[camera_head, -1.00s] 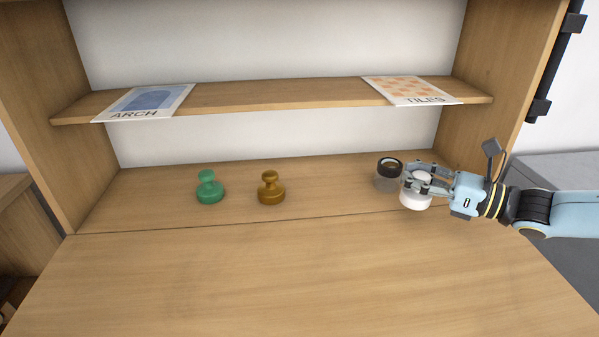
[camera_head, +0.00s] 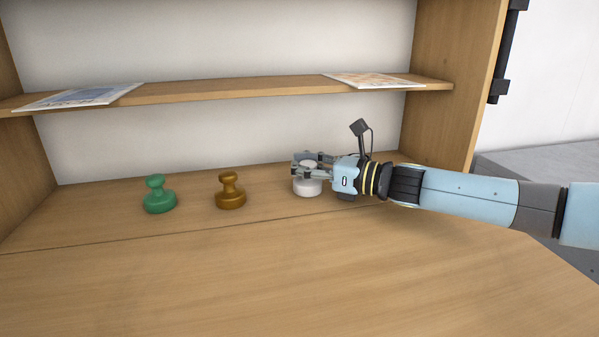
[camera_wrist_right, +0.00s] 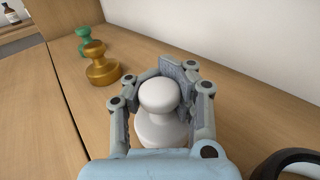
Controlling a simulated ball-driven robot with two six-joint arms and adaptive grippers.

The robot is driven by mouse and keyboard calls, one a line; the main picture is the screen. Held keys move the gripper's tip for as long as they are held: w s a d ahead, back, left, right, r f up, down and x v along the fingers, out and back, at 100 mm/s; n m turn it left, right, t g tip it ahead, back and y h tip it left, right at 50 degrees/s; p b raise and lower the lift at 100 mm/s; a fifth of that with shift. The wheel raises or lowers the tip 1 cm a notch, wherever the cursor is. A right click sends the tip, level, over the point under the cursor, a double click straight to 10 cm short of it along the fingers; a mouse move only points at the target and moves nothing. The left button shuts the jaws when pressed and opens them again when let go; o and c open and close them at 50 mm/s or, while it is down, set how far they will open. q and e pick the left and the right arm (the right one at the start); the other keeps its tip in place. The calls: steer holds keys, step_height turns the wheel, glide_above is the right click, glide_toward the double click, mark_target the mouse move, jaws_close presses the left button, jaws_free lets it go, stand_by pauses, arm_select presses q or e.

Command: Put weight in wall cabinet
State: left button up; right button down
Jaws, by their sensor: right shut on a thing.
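My right gripper (camera_head: 308,164) is shut on a white knobbed weight (camera_head: 308,188), which stays upright between the fingers. The weight also shows in the right wrist view (camera_wrist_right: 157,128), with fingers on both sides. It is at the floor of the wooden wall cabinet (camera_head: 270,209), below the shelf; I cannot tell whether its base touches. A gold-brown weight (camera_head: 230,192) and a green weight (camera_head: 159,195) stand to its left. Both also show in the right wrist view, gold (camera_wrist_right: 101,65) and green (camera_wrist_right: 84,42). My left gripper is not in view.
The shelf (camera_head: 235,91) above carries two printed sheets, one at left (camera_head: 80,97) and one at right (camera_head: 375,80). A dark-rimmed round thing (camera_wrist_right: 292,163) is at the lower right of the wrist view. The wooden surface in front (camera_head: 250,285) is clear.

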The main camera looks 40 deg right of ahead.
steer(key=shift+f, duration=0.2)
steer(key=c, duration=1.2)
jaws_free()
